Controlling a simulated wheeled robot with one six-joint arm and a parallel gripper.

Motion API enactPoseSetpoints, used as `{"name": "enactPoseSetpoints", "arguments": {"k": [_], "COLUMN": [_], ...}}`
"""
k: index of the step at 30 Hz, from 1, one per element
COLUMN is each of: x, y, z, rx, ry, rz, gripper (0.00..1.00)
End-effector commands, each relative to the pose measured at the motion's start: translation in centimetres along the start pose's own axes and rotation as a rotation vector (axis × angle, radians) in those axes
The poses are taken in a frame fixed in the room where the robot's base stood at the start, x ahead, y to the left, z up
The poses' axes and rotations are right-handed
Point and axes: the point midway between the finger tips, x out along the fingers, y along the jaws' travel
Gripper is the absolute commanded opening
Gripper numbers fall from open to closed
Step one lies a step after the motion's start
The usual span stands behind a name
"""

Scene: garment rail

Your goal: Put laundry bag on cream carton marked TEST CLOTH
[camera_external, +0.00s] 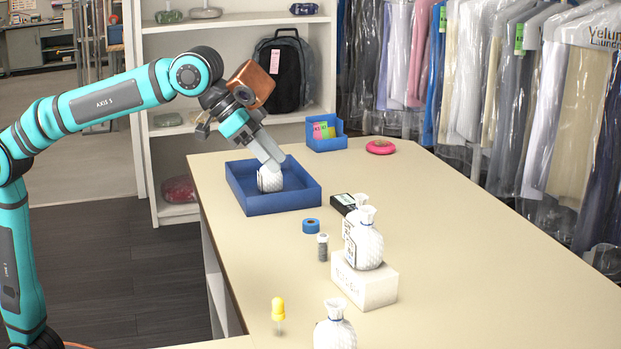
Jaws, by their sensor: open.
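A white carton-like block (363,284) with lettering too small to read stands on the counter at the front middle. A white laundry bag (364,248) with a blue tie rests on top of it. Another white bag (359,202) shows partly behind that one; what it stands on is hidden. A third white bag (335,333) is cut off at the bottom edge. One more white bag (270,181) is in the blue tray (275,204). My gripper (269,167) points down into the tray at this bag's top, open; whether the fingers touch it is unclear.
Behind the bags lies a dark device (342,203). A blue tape roll (311,226), a small grey-capped jar (323,248) and a yellow-topped item (278,309) stand left of the carton. A blue card box (325,144) and pink disc (381,147) sit farther back. The counter's right side is clear.

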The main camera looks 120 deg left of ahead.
Motion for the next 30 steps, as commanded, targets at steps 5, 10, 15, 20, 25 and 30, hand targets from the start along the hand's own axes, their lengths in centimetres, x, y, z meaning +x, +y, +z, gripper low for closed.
{"name": "enactPoseSetpoints", "arguments": {"k": [5,10,15,20,25,30], "x": [-4.1,-7.1,-9.9,-12.1,-13.9,-15.2], "y": [2.3,3.9,5.2,6.0,6.6,6.8], "z": [3.9,8.0,12.6,17.3,22.7,28.3], "rx": [0.036,0.068,0.095,0.117,0.138,0.155], "ry": [0.102,0.197,0.293,0.383,0.478,0.573], "rz": [0.039,0.075,0.112,0.149,0.188,0.228], "gripper": [0.42,0.42,0.42,0.42,0.42,0.42]}}
